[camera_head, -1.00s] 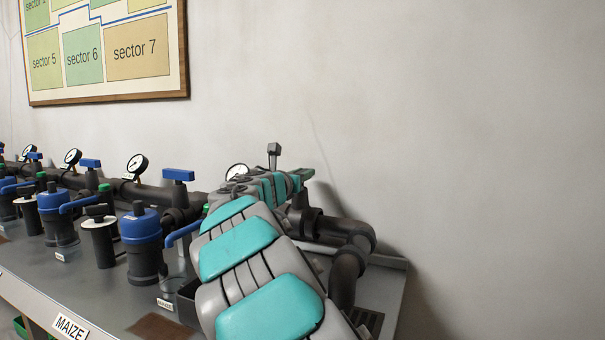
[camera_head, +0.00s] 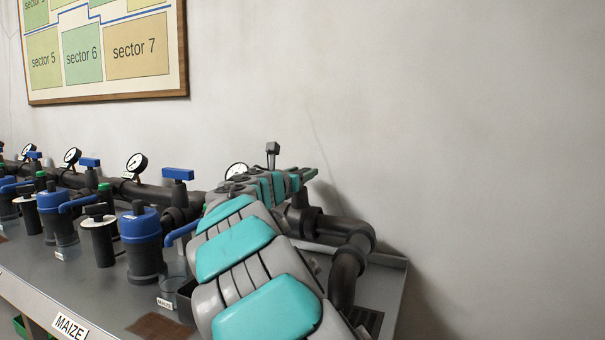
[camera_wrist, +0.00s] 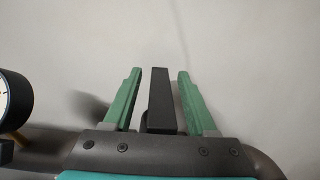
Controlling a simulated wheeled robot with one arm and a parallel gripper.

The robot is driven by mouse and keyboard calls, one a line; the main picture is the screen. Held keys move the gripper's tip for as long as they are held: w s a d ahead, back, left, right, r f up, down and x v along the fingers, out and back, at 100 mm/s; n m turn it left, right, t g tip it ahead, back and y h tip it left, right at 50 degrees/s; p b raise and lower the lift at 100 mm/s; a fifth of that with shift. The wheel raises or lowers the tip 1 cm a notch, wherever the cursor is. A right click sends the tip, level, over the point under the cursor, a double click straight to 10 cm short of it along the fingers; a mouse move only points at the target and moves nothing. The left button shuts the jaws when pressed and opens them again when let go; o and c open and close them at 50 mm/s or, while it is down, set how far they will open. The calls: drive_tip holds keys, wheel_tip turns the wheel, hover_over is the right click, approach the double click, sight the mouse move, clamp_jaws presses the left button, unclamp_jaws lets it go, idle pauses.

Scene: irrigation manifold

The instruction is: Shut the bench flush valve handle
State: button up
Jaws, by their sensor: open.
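In the wrist view my gripper (camera_wrist: 160,73) is open, with one green finger on each side of a dark, straight bar (camera_wrist: 161,100), which looks like the flush valve handle. Narrow gaps show between the bar and both fingers, so neither seems to touch it. In the head view my gripper (camera_head: 306,174) is at the far end of my arm, over the pipework at the bench's right end. My arm hides most of the valve there, and I cannot make out its handle's position in that view.
A dark pipe (camera_head: 345,228) bends down to the bench (camera_head: 65,262) just right of my arm. Blue-handled valves (camera_head: 177,174), blue-capped filters (camera_head: 141,226) and gauges (camera_head: 137,163) line the left. A gauge (camera_wrist: 12,102) is near the left finger. The wall (camera_head: 450,120) is close behind.

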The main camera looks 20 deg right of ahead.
drive_tip(key=v, duration=0.6)
drive_tip(key=shift+a+r, duration=0.15)
drive_tip(key=shift+s+a, duration=0.35)
drive_tip(key=shift+s, duration=0.1)
wheel_tip(320, 180, up, 11)
drive_tip(key=shift+r, duration=0.25)
idle(0.8)
drive_tip(key=shift+s+a, duration=0.1)
idle(0.3)
